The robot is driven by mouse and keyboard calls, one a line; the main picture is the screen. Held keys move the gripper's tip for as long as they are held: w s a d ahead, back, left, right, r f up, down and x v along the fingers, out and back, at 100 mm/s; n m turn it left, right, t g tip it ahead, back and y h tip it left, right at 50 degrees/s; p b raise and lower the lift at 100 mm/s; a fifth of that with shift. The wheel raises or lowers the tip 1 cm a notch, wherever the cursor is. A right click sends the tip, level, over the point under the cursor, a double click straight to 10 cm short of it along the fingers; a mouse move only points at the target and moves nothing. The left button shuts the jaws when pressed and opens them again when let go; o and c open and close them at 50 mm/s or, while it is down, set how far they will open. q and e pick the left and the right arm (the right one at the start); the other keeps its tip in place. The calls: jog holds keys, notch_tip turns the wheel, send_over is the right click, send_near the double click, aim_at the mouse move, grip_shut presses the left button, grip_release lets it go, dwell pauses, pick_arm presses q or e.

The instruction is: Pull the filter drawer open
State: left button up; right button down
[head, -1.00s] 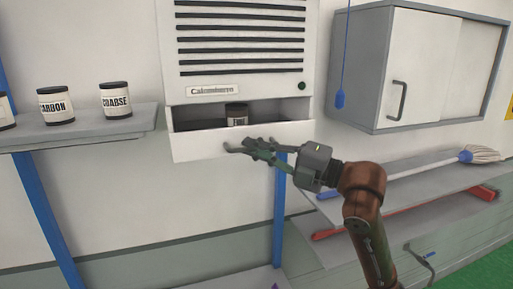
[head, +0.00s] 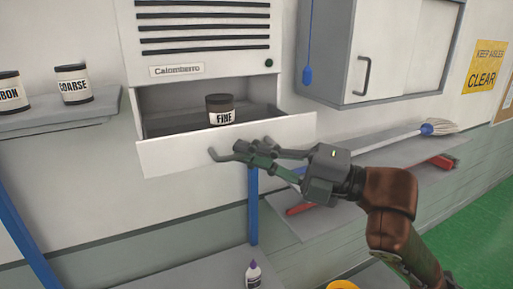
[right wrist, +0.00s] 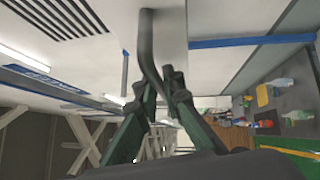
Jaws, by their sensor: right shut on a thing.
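The filter drawer (head: 175,158) is a white drawer at the bottom of the slatted white unit (head: 200,50). It stands open, with its dark floor showing. A dark-lidded jar labelled FINE (head: 221,117) stands upright inside. My right gripper (head: 256,153) is shut on the dark drawer handle (head: 218,155) at the drawer's front. In the right wrist view the handle (right wrist: 148,48) runs as a grey bar down between my fingers (right wrist: 160,92). Part of the handle is hidden by the fingers. My left gripper is not in view.
Jars labelled COARSE (head: 73,84) and one ending in BON (head: 10,92) stand on a left shelf (head: 60,117). A wall cabinet (head: 385,50) and a hanging blue pull (head: 307,76) are at the right. A lower shelf (head: 350,185) holds a mop. A small bottle (head: 253,273) stands below.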

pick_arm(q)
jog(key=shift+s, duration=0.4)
pick_arm(e)
jog(key=shift+f, duration=0.1)
jog(key=c, duration=2)
grip_release()
jog(key=shift+c, duration=0.2)
jog(key=shift+d, duration=0.15)
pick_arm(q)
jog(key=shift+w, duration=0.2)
pick_arm(e)
jog(key=v, duration=1.1)
jog(key=shift+s+d, duration=0.3)
jog(key=shift+d, duration=0.05)
jog(key=shift+w, duration=0.1)
